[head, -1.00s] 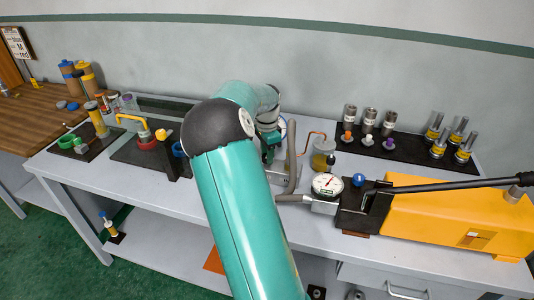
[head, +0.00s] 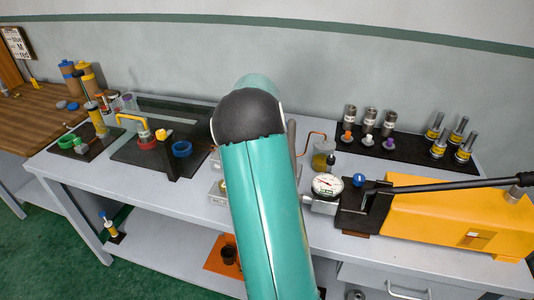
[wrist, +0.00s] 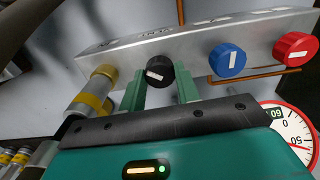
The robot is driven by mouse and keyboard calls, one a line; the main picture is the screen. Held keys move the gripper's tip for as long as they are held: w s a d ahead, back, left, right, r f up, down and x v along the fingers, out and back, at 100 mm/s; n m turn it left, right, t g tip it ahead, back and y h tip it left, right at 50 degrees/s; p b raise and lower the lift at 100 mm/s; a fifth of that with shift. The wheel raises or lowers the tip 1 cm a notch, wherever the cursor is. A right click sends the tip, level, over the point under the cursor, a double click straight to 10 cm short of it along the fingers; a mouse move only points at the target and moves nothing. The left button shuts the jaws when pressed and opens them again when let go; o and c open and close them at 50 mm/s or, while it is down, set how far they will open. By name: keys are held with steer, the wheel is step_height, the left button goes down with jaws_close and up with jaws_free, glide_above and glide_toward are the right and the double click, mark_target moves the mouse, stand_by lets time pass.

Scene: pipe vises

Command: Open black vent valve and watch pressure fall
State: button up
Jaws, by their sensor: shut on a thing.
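In the wrist view the black vent valve knob (wrist: 157,75), with a white mark, sits on the front of a grey metal block (wrist: 190,45). My gripper (wrist: 161,82) has its green fingers on either side of the knob and is shut on it. In the head view my arm hides the gripper and knob. The round pressure gauge, with a white face and red rim, is partly cut off at the right of the wrist view (wrist: 292,128).
A blue knob (wrist: 227,60) and a red knob (wrist: 295,48) stand right of the black one. A steel fitting with a yellow band (wrist: 95,88) is close on the left. A yellow pump body (head: 450,215) with a long black handle fills the bench's right.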

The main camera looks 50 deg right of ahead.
steer(key=n, duration=0.5)
steer(key=shift+r+n, duration=0.1)
steer(key=shift+n, duration=0.3)
stand_by(0.4)
steer(key=o, duration=1)
steer(key=shift+r, duration=0.1)
step_height(320, 180, up, 14)
steer(key=shift+f, duration=0.2)
